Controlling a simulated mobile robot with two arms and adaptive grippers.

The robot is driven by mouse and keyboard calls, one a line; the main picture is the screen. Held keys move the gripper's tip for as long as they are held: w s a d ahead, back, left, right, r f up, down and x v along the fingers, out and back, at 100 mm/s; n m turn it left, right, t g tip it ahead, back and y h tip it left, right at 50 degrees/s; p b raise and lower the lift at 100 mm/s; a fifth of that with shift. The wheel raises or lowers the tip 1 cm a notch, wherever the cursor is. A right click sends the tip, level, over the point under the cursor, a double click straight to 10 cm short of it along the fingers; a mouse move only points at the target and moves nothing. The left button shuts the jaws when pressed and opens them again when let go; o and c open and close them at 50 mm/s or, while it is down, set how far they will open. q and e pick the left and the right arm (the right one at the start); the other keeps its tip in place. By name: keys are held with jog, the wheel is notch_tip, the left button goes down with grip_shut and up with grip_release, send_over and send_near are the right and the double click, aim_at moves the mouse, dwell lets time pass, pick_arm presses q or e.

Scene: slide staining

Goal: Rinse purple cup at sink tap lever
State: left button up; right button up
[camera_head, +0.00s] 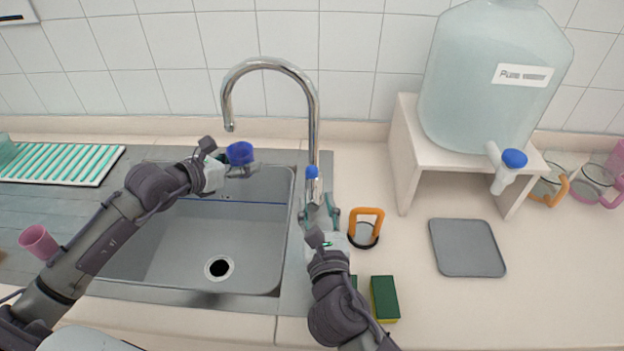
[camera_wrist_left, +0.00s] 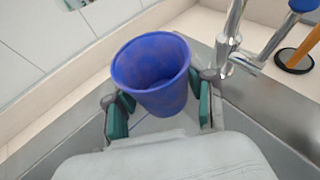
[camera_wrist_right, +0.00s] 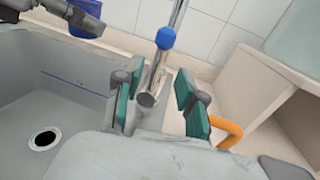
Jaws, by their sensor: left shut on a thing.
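A purple-blue cup (camera_head: 240,153) is held by my left gripper (camera_head: 226,167) over the back of the sink, below and near the tap spout. In the left wrist view the cup (camera_wrist_left: 152,75) is between the fingers, its mouth open and its inside empty-looking. The chrome tap (camera_head: 315,110) arches over the sink; its lever has a blue end (camera_head: 312,173). My right gripper (camera_head: 329,217) is open in front of the lever. In the right wrist view the lever's blue tip (camera_wrist_right: 165,38) stands between and beyond the parted fingers, with no contact visible.
An orange-handled item (camera_head: 367,226) stands close right of my right gripper. Green-yellow sponges (camera_head: 384,298) lie on the front counter. A water jug (camera_head: 490,80) on a stand (camera_head: 408,150) is right. A pink cup (camera_head: 38,242) lies left of the sink (camera_head: 180,262).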

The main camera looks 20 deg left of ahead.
aim_at(312, 183)
jog(key=x, duration=0.7)
jog(key=shift+w+a, duration=0.1)
grip_shut()
